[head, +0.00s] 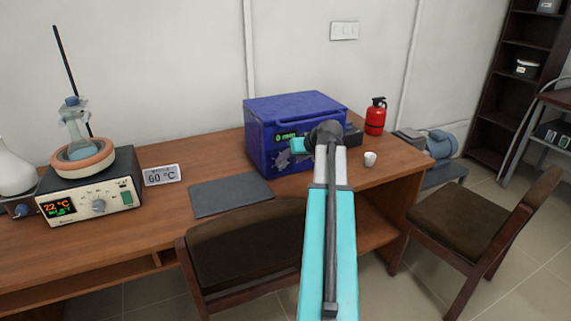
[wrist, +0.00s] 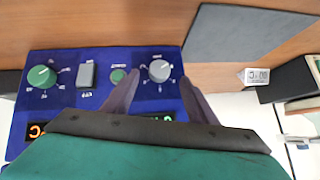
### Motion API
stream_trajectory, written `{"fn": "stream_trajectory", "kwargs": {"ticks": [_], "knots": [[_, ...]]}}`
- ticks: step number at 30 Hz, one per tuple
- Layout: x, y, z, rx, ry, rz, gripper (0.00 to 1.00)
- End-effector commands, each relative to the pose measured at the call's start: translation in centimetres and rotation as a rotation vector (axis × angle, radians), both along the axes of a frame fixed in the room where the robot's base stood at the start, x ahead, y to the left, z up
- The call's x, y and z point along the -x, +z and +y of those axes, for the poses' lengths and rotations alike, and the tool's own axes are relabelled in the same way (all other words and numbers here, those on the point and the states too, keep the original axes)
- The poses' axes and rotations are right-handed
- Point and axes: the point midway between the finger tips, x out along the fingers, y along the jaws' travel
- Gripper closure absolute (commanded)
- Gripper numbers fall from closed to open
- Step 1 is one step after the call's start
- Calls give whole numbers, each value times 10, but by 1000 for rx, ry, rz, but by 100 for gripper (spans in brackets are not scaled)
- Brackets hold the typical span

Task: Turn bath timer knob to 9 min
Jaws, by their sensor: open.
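The bath is a blue box (head: 290,108) on the desk, its front panel facing me. The green display (head: 286,136) on its left part seems to read 0 min. In the wrist view the panel appears upside down, with a round grey knob (wrist: 160,70) on a white dial at its right. This is the knob on the min display's side. My gripper (wrist: 160,76) is open, with one dark finger on each side of the grey knob. Contact cannot be told. A green knob (wrist: 42,77) sits on the panel's other side. In the head view my arm hides the panel's right part.
A grey switch (wrist: 87,74) and a green button (wrist: 118,75) lie between the knobs. A dark mat (head: 231,195) and a 60 °C sign (head: 162,175) are left of the box. A chair (head: 245,255) stands in front.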

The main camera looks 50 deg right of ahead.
Motion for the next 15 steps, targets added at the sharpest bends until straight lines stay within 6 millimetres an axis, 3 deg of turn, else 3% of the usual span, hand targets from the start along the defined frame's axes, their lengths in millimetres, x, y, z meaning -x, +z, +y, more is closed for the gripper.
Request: {"fn": "stream_trajectory", "kwargs": {"ticks": [9, 15], "knots": [[-32, -31, -7, 0, 0, 1, 48], [-43, -43, -10, 0, -1, 1, 48]]}}
